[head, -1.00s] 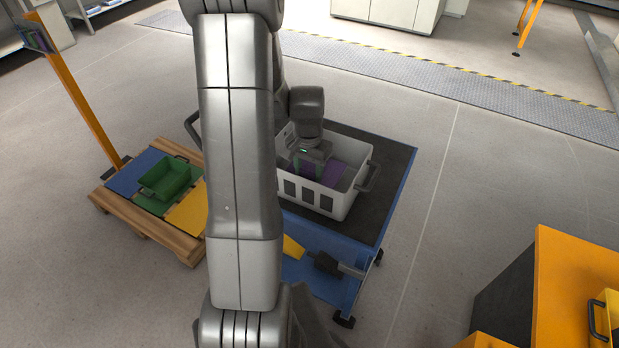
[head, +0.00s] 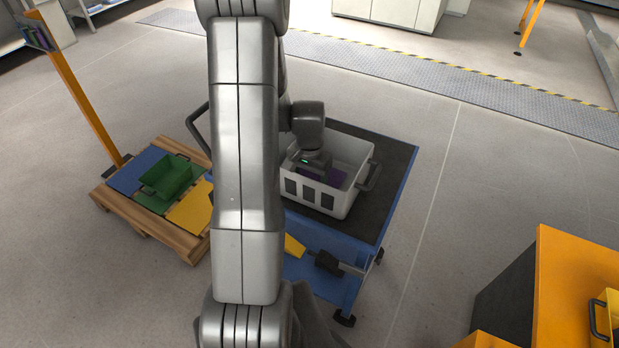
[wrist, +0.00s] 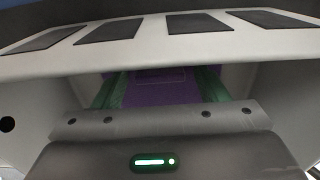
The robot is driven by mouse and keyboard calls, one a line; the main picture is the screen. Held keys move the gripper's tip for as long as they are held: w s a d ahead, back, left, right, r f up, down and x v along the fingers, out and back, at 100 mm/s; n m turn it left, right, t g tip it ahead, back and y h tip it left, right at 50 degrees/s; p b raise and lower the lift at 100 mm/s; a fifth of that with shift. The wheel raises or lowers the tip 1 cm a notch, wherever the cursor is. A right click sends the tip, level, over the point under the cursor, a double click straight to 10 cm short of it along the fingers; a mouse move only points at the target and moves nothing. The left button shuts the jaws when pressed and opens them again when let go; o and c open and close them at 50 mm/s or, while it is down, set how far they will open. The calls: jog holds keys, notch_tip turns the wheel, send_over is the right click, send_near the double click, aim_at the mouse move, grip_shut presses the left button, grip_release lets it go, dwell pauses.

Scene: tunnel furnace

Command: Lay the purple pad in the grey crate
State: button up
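The grey crate (head: 345,205) stands on the dark top of a blue cart, pale-walled with dark panels on its near side. My gripper (head: 312,172) reaches down inside it. The purple pad (head: 336,178) is low inside the crate, partly hidden by my gripper and the crate wall. In the wrist view the pad (wrist: 160,88) fills the space between the green fingers of my gripper (wrist: 160,92), which are closed against its two sides. The crate wall (wrist: 160,50) crosses the top of that view. I cannot tell whether the pad touches the crate floor.
A wooden pallet (head: 140,226) at left carries a green bin (head: 168,178) and coloured panels, beside an orange post (head: 85,110). The cart's dark top (head: 385,190) is clear right of the crate. An orange unit (head: 575,285) stands at lower right.

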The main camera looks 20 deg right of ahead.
notch_tip(320, 180, up, 12)
jog(key=shift+r, duration=0.15)
dwell(0.6)
